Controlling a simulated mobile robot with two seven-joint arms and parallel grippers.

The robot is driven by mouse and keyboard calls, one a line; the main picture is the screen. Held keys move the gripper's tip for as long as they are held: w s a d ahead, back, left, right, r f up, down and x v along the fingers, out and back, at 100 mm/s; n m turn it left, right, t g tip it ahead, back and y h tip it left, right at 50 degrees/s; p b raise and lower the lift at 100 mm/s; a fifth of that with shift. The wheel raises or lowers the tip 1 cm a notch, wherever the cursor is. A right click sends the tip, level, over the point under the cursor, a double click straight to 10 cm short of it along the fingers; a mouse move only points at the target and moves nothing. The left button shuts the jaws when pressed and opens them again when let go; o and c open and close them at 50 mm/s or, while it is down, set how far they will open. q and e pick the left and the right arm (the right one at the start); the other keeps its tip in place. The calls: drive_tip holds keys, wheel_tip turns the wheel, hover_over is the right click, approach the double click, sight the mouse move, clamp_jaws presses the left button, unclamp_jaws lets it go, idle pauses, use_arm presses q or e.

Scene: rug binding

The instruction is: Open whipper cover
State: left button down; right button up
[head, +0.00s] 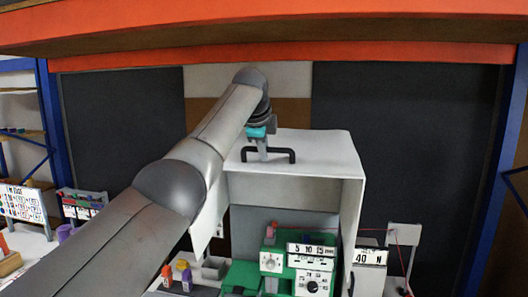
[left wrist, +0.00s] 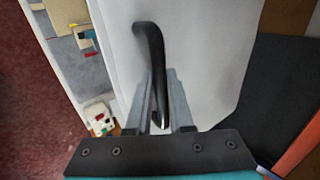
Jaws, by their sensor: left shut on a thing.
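The whipper cover (head: 325,147) is a white box-shaped hood in the middle of the head view, with its front side open toward me. A black bar handle (head: 288,157) is fixed on its top; the handle also shows in the left wrist view (left wrist: 151,42). My left gripper (head: 262,154) is shut on this handle, its two grey fingers (left wrist: 160,85) on either side of the bar in the left wrist view. The green whipper machine (head: 247,275), with white dials and labels, stands below the hood. My left arm hides part of the cover's left side. My right gripper is not in view.
An orange beam (head: 270,55) runs across above the cover. A white sign reading 40 N (head: 370,257) and a small white panel (head: 404,233) stand at the right. Label boards (head: 25,203) stand on a white surface at the left. Dark panels are behind.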

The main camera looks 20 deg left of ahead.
use_arm(q)
drive_tip(key=c, duration=1.2)
unclamp_jaws()
drive_tip(key=o, duration=0.4)
drive_tip(key=shift+w+a+f, duration=0.1)
drive_tip(key=shift+w+f, duration=0.05)
drive_tip(key=shift+w, duration=0.05)
drive_tip(key=shift+s, duration=0.1)
drive_tip(key=shift+s+r+b, duration=0.3)
drive_tip(key=shift+r+b, duration=0.1)
drive_tip(key=shift+r, duration=0.05)
drive_tip(key=b+v, duration=0.1)
drive_tip(key=v, duration=0.6)
drive_tip(key=b+v, duration=0.2)
drive_tip(key=v, duration=0.5)
drive_tip(key=shift+s+d+r, duration=0.1)
drive_tip(key=shift+d+r, duration=0.05)
drive_tip(key=shift+d, duration=0.1)
